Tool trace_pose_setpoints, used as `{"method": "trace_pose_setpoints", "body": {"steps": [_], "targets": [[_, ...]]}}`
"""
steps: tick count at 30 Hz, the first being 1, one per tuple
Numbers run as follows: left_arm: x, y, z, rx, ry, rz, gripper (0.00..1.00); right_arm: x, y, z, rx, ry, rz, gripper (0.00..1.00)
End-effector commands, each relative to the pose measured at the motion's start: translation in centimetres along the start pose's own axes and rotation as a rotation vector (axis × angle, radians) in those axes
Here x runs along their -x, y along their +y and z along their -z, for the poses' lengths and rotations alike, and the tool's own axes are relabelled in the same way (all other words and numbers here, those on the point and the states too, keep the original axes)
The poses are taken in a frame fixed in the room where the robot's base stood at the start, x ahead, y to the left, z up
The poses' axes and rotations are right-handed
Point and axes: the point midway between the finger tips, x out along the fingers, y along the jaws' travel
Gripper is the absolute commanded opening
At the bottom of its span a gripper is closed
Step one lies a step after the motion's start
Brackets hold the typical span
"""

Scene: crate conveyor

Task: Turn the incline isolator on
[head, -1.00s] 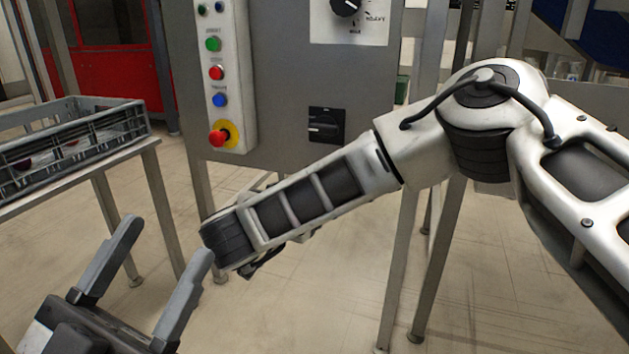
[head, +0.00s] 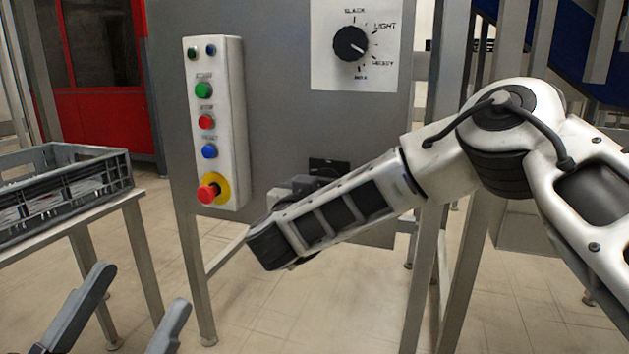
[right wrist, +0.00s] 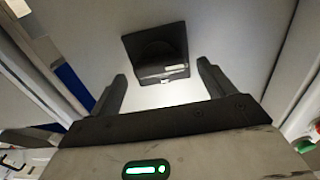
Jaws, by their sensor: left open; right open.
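The isolator is a black square switch (head: 328,166) low on the grey cabinet front, partly hidden behind my right arm in the head view. In the right wrist view the isolator (right wrist: 152,45) is ahead of my right gripper (right wrist: 161,73), roughly between its fingertips, with its handle crosswise. The gripper is open with nothing in it; contact with the isolator cannot be told. In the head view my right gripper is mostly hidden behind the arm. My left gripper (head: 141,288) is open and empty at the lower left, away from the cabinet.
A pale button panel (head: 218,125) with several buttons and a red emergency stop (head: 209,190) is left of the isolator. A dial plate (head: 353,45) is above it. A grey crate (head: 65,190) is on a stand at left. Metal legs stand at right.

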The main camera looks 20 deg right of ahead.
Motion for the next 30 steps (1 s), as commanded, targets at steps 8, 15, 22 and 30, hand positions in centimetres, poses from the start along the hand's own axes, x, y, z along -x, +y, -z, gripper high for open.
{"method": "trace_pose_setpoints", "body": {"steps": [8, 15, 22, 30], "targets": [[-0.1, 0.02, 0.24, -0.013, 0.014, -0.004, 0.59, -1.19, 0.86, 0.04, -0.001, 0.001, -0.005, 0.82], [-0.09, 0.06, 0.23, -0.014, 0.014, -0.006, 0.59, -1.2, 0.87, 0.04, -0.001, 0.0, -0.005, 0.79], [-0.07, 0.07, 0.22, -0.014, 0.013, -0.007, 0.59, -1.19, 0.87, 0.03, -0.001, 0.0, -0.006, 0.37], [-0.09, 0.06, 0.22, -0.011, 0.011, -0.007, 0.59, -1.18, 0.91, -0.01, -0.033, -0.001, -0.007, 0.37]]}}
